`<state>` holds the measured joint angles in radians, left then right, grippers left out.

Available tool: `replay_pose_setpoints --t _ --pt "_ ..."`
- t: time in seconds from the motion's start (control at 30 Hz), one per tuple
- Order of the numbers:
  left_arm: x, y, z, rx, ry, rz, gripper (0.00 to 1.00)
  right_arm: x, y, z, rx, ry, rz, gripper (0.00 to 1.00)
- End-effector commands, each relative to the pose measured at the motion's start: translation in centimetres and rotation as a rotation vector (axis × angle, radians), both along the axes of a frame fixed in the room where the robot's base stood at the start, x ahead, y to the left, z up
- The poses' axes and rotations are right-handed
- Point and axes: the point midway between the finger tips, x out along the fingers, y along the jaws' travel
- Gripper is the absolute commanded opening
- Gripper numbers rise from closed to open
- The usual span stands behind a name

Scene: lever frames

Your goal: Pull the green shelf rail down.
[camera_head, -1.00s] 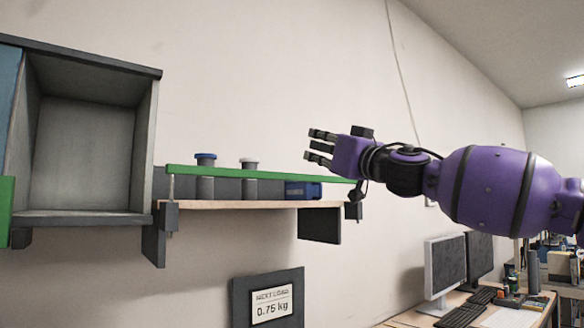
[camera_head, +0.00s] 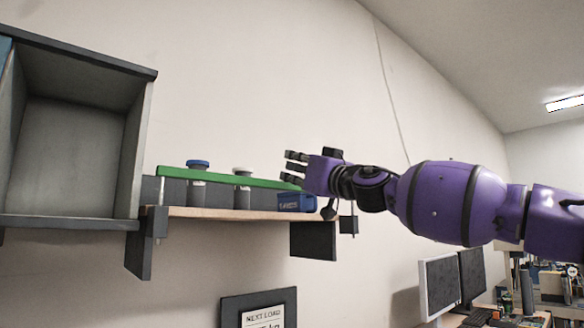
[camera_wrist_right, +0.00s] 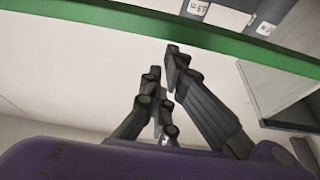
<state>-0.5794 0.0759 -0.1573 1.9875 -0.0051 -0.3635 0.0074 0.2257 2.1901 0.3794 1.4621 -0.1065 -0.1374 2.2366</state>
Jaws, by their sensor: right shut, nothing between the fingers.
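The green shelf rail (camera_head: 220,178) runs along the front of a wooden shelf (camera_head: 225,214), raised above the board. My right gripper (camera_head: 290,167) is shut and empty at the rail's right end, its fingers pointing left. The hand overlaps that end of the rail in the head view and hides it. In the right wrist view the rail (camera_wrist_right: 180,32) crosses the top of the picture, just beyond the fingertips (camera_wrist_right: 163,72). I cannot tell whether they touch it. My left gripper is not in view.
A blue-capped jar (camera_head: 197,185), a white-capped jar (camera_head: 242,189) and a blue box (camera_head: 296,202) stand on the shelf behind the rail. An open grey cabinet (camera_head: 75,150) is at left. A framed sign (camera_head: 232,315) hangs below. Monitors (camera_head: 440,285) stand at lower right.

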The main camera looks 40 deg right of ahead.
Motion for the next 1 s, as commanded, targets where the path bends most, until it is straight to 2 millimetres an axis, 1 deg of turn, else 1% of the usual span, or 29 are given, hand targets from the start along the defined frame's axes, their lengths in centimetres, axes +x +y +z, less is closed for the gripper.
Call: replay_pose_setpoints --t 0.07,0.27,0.37,0.53,0.6,0.67,0.8,1.0 --pt "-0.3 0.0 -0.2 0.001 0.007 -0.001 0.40 0.0 0.0 0.0 0.000 0.000 0.000 0.00" --pt "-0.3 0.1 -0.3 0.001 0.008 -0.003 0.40 0.1 -0.1 -0.3 0.001 0.001 0.000 0.00" --pt "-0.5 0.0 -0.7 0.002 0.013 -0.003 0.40 0.2 -0.1 -1.9 0.004 0.003 0.001 0.00" --pt "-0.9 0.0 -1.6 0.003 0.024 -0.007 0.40 0.3 -0.1 -6.2 0.007 0.007 0.003 0.00" --pt "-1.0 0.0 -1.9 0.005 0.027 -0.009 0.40 0.3 -0.1 -7.4 0.005 0.006 0.002 0.00" --pt "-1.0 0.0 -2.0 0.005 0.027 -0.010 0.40 0.2 -0.1 -8.1 0.003 0.005 0.001 0.00" --pt "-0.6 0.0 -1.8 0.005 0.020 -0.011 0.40 0.1 0.0 -8.6 0.000 0.004 0.000 0.00" --pt "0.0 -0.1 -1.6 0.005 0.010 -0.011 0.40 0.1 0.0 -8.6 -0.002 0.006 0.001 0.00"
